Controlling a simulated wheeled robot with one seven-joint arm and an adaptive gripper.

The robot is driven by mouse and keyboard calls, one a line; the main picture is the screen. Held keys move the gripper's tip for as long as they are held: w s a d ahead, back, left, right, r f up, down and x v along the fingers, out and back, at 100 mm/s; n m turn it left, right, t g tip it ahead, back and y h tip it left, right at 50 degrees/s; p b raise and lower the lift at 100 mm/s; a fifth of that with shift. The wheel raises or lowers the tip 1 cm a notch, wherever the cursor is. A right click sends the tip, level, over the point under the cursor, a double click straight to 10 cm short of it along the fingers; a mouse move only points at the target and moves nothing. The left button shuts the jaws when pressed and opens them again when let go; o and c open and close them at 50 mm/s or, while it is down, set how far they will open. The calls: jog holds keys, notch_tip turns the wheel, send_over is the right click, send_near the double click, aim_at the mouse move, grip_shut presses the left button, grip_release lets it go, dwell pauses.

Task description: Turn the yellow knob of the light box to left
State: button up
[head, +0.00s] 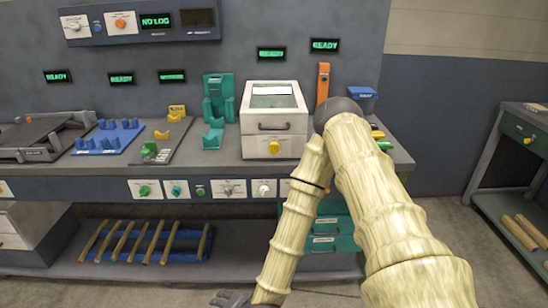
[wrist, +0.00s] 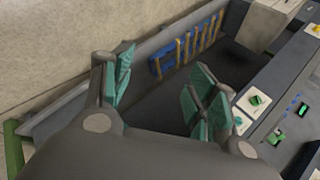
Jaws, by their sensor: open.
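A white box with a pale window in its lid, which looks like the light box (head: 273,118), stands on the bench in the head view. A round yellow-orange knob (head: 274,147) sits low on its front. Which way the knob points is too small to tell. My gripper (wrist: 165,92) is open and empty in the wrist view, its green-padded fingers spread apart. In the head view only a part of it shows at the bottom edge, below the bench top and well away from the knob. The wrist view does not clearly show the knob.
A panel of knobs (head: 230,188) runs along the bench front. Below it, wooden rods (head: 145,243) lie in a blue rack on the lower shelf. A teal fixture (head: 217,105) and an orange upright (head: 323,83) flank the box. My arm crosses the bench's right part.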

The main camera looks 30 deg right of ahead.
jog(key=w+d+r+m+t+h, duration=0.1)
jog(key=w+d+r+m+t, duration=0.3)
jog(key=w+r, duration=0.45)
jog(key=m+t+h, duration=0.3)
jog(key=m+h, duration=0.8)
jog(key=m, duration=0.7)
send_near(274, 151)
jog(key=shift+y, duration=0.3)
jog(key=p+x, duration=0.1)
jog(key=x, duration=0.9)
jog(key=shift+s+d+r+p, duration=0.1)
jog(key=shift+d+r+p, duration=0.05)
jog(key=shift+p, duration=0.15)
jog(key=c, duration=1)
